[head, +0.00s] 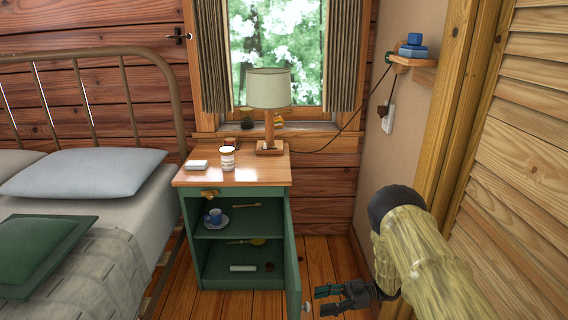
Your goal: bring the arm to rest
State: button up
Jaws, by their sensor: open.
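My arm comes in from the lower right of the head view, a straw-coloured link with a dark joint. My gripper (325,299) is at its end, low in the picture, with dark fingers pointing left. It is open, and I see nothing between its fingers. It is just right of the open green cabinet door (293,262); I cannot tell whether they touch. The rest of the arm is cut off by the frame.
A lamp (268,90) and a white mug (227,159) stand on top. The bed (150,205) is left. A louvred door (520,150) and a wall shelf (420,62) are right.

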jog(key=s+d+f+m+t+h, duration=0.3)
jog(key=s+f+m+t+h, duration=0.8)
jog(key=f+m, duration=0.25)
jog(key=s+d+r+m+g+h, duration=0.1)
jog(key=s+d+m+g+h, duration=0.15)
jog(key=s, duration=0.75)
jog(key=s+d+m+g+h, duration=0.1)
jog(key=s+m+g+h, duration=0.15)
jog(key=s, duration=0.85)
jog(key=s+d+r+m+g+h, duration=0.1)
jog(key=s+d+m+g+h, duration=0.15)
jog(key=s, duration=0.75)
notch_tip(320, 180, up, 29)
jog(key=p, duration=2.9)
jog(key=shift+a+n+y, duration=0.2)
jog(key=shift+n+y, duration=0.1)
jog(key=shift+y, duration=0.15)
